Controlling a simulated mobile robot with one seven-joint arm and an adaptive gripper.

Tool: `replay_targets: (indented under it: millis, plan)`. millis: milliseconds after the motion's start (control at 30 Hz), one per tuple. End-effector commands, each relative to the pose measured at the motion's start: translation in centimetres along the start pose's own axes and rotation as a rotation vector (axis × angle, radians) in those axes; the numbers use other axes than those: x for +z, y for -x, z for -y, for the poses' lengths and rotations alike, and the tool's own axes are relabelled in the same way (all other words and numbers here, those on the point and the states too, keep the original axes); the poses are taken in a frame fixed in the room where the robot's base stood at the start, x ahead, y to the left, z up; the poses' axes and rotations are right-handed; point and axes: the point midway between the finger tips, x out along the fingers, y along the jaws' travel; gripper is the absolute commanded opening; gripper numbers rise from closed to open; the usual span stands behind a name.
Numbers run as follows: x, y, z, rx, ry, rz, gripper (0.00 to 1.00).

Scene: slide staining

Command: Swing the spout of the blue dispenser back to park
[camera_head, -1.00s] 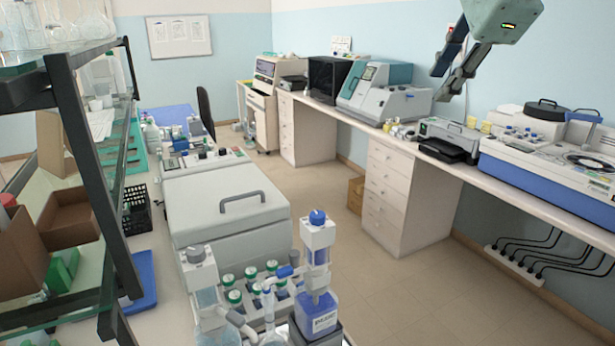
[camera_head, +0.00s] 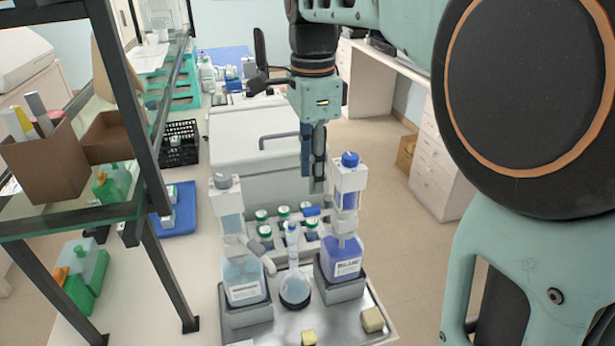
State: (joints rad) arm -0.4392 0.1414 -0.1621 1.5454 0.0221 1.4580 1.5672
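The blue dispenser (camera_head: 342,255) is a bottle of blue liquid with a clear pump column and a blue knob on top. It stands upright in a grey holder on the right of the metal tray (camera_head: 362,338). My gripper (camera_head: 317,185) hangs fingers down just left of and behind the pump column, above the spout. The fingers overlap in this view, so their opening is unclear. I see nothing held, and contact with the spout cannot be told.
A second dispenser (camera_head: 243,280) with a grey cap and pale liquid stands at the left of the tray. Green-capped bottles in a rack (camera_head: 285,238) stand behind the flask. A large grey lidded box (camera_head: 245,140) is farther back. Dark-framed shelving (camera_head: 135,115) rises on the left.

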Motion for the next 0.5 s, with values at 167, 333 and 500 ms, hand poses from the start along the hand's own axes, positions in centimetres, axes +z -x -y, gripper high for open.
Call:
replay_targets:
  millis: [167,333,500]
  plan:
    - [0.0,-3.7,-0.1,0.004,0.001,0.000,0.30]
    - [0.0,-6.4,0.0,0.002,0.001,0.000,0.30]
    - [0.0,-7.8,0.0,0.000,0.000,0.001,0.30]
